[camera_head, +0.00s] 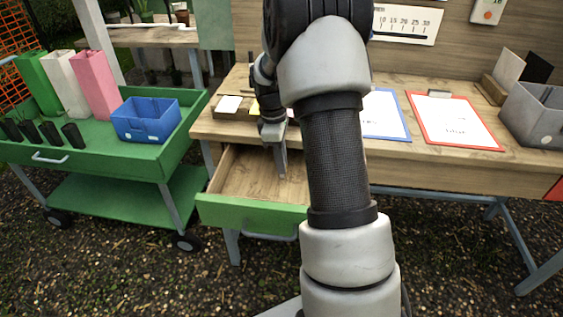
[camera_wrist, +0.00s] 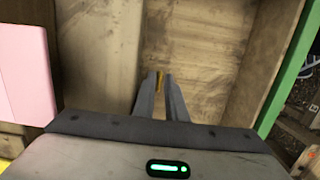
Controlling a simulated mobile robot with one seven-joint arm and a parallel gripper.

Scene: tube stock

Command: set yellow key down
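The yellow key (camera_wrist: 159,82) shows as a small yellow-brown piece between my fingertips in the wrist view. My gripper (camera_wrist: 160,77) is nearly closed, with the key pinched at its tips. In the head view my gripper (camera_head: 282,177) points down into the open wooden drawer (camera_head: 235,174) with the green front, which also shows in the wrist view (camera_wrist: 210,45). I cannot tell whether the key touches the drawer floor. The key cannot be made out in the head view, and my arm hides the drawer's right part.
The bench (camera_head: 460,168) holds a red-framed sheet (camera_head: 455,122), a blue-framed sheet (camera_head: 385,115) and a grey bin (camera_head: 535,115). A green cart (camera_head: 95,160) with a blue bin (camera_head: 146,120) stands at left. The visible drawer floor looks clear.

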